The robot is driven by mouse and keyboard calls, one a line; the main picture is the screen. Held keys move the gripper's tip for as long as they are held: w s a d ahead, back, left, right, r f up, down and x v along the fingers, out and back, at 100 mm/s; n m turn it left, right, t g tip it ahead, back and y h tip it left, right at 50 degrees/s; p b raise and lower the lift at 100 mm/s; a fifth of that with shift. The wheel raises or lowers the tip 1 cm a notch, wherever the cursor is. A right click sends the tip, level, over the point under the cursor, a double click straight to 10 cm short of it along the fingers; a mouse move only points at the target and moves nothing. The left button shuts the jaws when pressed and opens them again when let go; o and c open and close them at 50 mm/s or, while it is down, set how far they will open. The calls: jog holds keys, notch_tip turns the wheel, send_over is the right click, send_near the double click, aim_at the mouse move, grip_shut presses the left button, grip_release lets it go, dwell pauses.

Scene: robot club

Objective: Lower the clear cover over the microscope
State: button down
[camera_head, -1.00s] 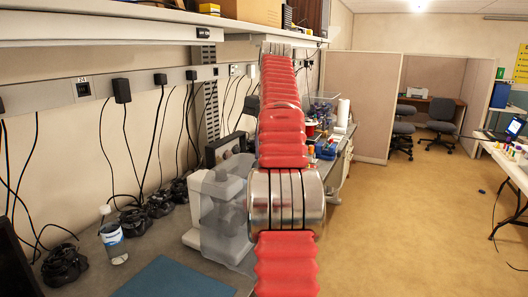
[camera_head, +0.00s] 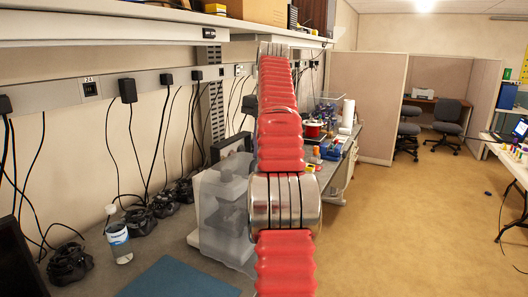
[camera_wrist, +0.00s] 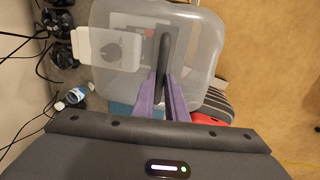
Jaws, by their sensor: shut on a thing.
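The clear cover (camera_head: 214,208) shows in the head view as a cloudy, see-through box on the bench left of my arm. The pale microscope (camera_head: 236,212) shows dimly through it. In the wrist view my gripper (camera_wrist: 164,97), with purple fingers, is shut on the dark handle of the cover (camera_wrist: 205,70). The white microscope (camera_wrist: 112,48) with its round dark knob shows at the cover's left side, partly past its edge. I cannot tell whether the cover's rim touches the bench. My arm hides the gripper in the head view.
A blue mat (camera_head: 178,278) lies in front. A dark boxed device (camera_head: 231,146) stands behind the microscope. A shelf (camera_head: 110,28) overhangs the bench.

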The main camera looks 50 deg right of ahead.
jog(key=shift+w+a+f, duration=0.1)
jog(key=shift+w+a, duration=0.15)
jog(key=shift+w, duration=0.7)
jog(key=shift+w+a, duration=0.2)
jog(key=shift+w, duration=0.7)
